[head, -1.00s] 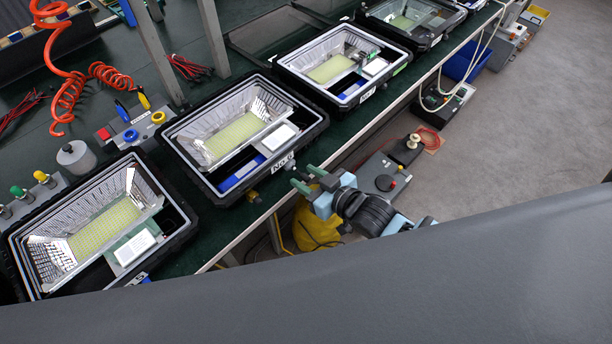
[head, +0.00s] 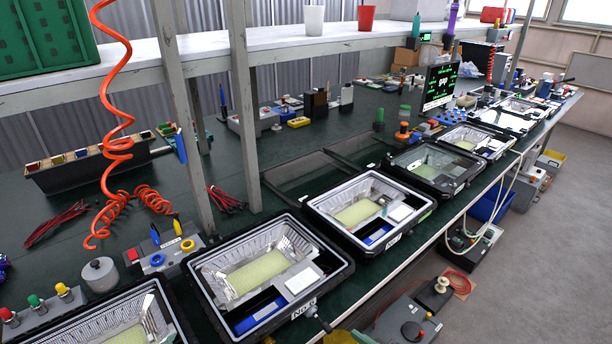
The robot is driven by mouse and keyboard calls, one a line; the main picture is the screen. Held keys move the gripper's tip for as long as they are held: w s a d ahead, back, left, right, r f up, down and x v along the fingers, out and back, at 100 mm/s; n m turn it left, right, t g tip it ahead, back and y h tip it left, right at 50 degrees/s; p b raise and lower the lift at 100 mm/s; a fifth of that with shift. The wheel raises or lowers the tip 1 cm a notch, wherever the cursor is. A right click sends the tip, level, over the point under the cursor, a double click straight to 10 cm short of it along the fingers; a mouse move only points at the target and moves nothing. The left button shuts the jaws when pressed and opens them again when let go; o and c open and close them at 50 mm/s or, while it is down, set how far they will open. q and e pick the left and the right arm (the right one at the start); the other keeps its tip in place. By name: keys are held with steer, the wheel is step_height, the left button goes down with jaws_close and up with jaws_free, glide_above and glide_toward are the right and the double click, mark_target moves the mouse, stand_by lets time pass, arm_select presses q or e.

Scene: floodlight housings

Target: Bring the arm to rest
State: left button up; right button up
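A floodlight housing (head: 240,322) labelled No 6 stands open on the green bench, with a yellow LED panel (head: 256,273) and a white box (head: 302,280) inside. A dark, slim piece at the bottom edge, right of its label, looks like a fingertip of my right gripper (head: 320,319). The rest of that gripper is out of frame, so its opening and any contact are not clear. My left gripper is not in view.
Further housings (head: 376,244) line the front of the bench, one (head: 95,330) cut off at lower left. Metal posts (head: 178,115) carry a shelf (head: 300,48). An orange coiled hose (head: 118,140) hangs at left. A grey control box (head: 398,322) stands below the bench; grey floor lies at right.

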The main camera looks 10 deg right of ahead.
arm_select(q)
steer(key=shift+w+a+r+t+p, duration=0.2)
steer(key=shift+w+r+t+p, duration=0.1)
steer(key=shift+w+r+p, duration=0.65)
arm_select(e)
steer(key=s+d+f+m+g+h, duration=0.1)
steer(key=s+f, duration=0.3)
steer(key=s, duration=0.4)
steer(key=s+d+f+m+g+h, duration=0.1)
steer(key=s+d+f+m+h, duration=0.1)
steer(key=s, duration=0.6)
steer(key=s+d+f+m+g+h, duration=0.1)
steer(key=s+d+f+h, duration=0.2)
steer(key=s+f, duration=0.3)
steer(key=shift+s+d+f+m, duration=0.35)
steer(key=shift+s+d, duration=0.2)
steer(key=shift+s, duration=0.35)
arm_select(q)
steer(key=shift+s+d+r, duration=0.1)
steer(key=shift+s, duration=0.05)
